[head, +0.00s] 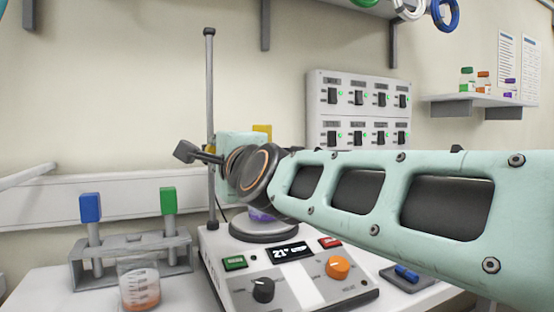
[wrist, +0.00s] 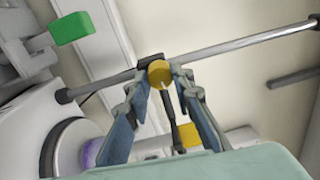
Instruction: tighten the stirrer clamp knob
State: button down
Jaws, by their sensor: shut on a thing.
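The clamp knob (wrist: 159,73) is a yellow disc, seen in the wrist view at the dark clamp (wrist: 150,58) on the grey stand rod (wrist: 230,47). My gripper (wrist: 160,75) is shut on the knob, with one fingertip at each side of it. In the head view, the upright rod (head: 210,110) stands at the left rear of the hotplate stirrer (head: 215,250). A yellow part (head: 262,130) shows above my wrist. A yellow block (wrist: 190,137) also shows behind my fingers in the wrist view.
The hotplate has a lit display (head: 291,253) and an orange dial (head: 338,267). A rack (head: 130,262) with blue- and green-topped items and a beaker of orange liquid (head: 140,286) stand at left. A switch panel (head: 358,115) and a shelf (head: 478,101) are on the wall.

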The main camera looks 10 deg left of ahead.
jog(key=shift+m, duration=0.9)
jog(key=c, duration=1.7)
grip_release()
jog(key=shift+s, duration=0.1)
jog(key=v, duration=0.7)
jog(key=shift+s+d, duration=0.1)
jog(key=shift+s, duration=0.1)
